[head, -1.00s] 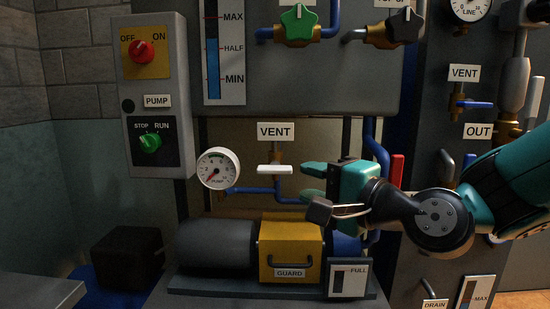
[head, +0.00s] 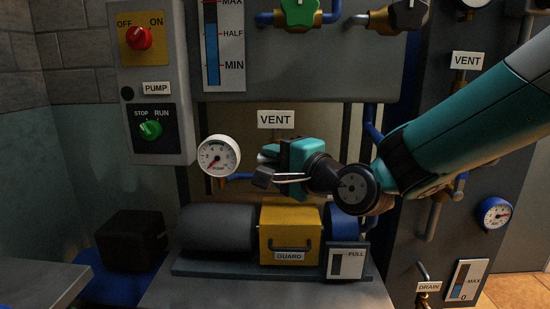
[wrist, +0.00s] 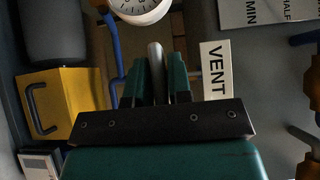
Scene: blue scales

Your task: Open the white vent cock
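The white vent cock (wrist: 155,57) shows in the wrist view as a pale bar running between my two teal fingers. In the head view my gripper (head: 267,155) covers it, below the white VENT sign (head: 276,119). My gripper also shows in the wrist view (wrist: 158,85), with its fingers close in on both sides of the bar, and looks shut on it. The sign stands to the right of the fingers in the wrist view (wrist: 215,70). The valve body under the handle is hidden.
A pressure gauge (head: 218,156) sits just left of my gripper on a blue pipe. A yellow guard box (head: 290,235) and grey motor (head: 217,228) stand below. The pump switch panel (head: 152,90) is at left. Another VENT sign (head: 467,60) is at right.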

